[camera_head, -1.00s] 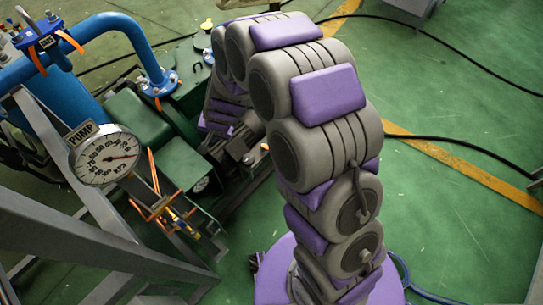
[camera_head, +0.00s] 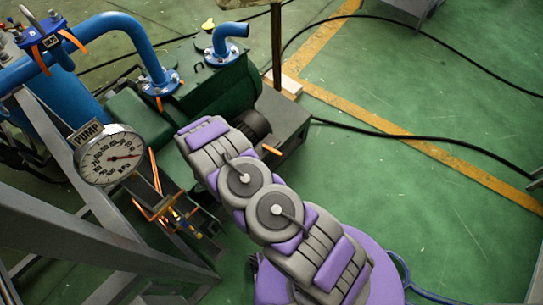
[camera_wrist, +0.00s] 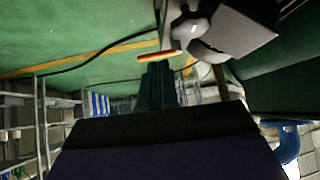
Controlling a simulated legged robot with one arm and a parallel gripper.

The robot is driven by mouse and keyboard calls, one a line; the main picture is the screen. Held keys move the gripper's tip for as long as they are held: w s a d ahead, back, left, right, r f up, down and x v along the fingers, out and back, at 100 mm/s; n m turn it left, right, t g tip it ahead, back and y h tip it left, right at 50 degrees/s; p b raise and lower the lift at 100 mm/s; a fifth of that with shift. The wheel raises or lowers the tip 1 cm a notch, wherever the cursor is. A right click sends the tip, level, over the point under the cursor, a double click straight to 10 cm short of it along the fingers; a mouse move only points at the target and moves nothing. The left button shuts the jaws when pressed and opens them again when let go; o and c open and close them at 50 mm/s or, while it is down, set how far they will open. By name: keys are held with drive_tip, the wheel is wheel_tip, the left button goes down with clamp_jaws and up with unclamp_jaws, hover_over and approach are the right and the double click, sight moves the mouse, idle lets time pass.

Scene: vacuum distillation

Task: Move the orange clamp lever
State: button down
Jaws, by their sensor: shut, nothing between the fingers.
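In the wrist view, an orange lever (camera_wrist: 160,55) lies crosswise just beyond the tips of my gripper (camera_wrist: 158,66). The dark fingers are together with nothing between them. I cannot tell whether they touch the lever. In the head view, a short orange lever (camera_head: 270,150) shows at the end of the green pump (camera_head: 220,95), just beyond my arm. Other orange levers hang at the blue pipe flange (camera_head: 158,104) and at the upper-left blue fitting (camera_head: 73,41). I cannot tell for certain which one the wrist view shows. My fingers are hidden in the head view.
A round pressure gauge (camera_head: 110,157) marked PUMP stands at the left by a grey metal frame (camera_head: 70,215). Blue pipes (camera_head: 130,30) rise over the pump. A black cable (camera_head: 400,136) crosses the green floor, which is mostly open at the right.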

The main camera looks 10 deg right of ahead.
drive_tip(key=s+d+f+h, duration=0.1)
drive_tip(key=b, duration=0.4)
approach(275, 153)
drive_tip(key=shift+s+a+f+x, duration=0.25)
drive_tip(key=shift+f+x, duration=0.1)
drive_tip(key=shift+x, duration=3.2)
drive_tip(key=shift+a+p, duration=0.2)
drive_tip(key=shift+p, duration=0.25)
drive_tip(key=shift+w+d+n+t+y+p, duration=0.15)
drive_tip(key=shift+w+d+n+t+p, duration=0.1)
drive_tip(key=shift+d+p, duration=0.25)
drive_tip(key=shift+w+d+n+t+y+p, duration=0.15)
drive_tip(key=shift+w+d+n+p, duration=0.15)
drive_tip(key=shift+d, duration=0.2)
drive_tip(key=shift+a, duration=0.2)
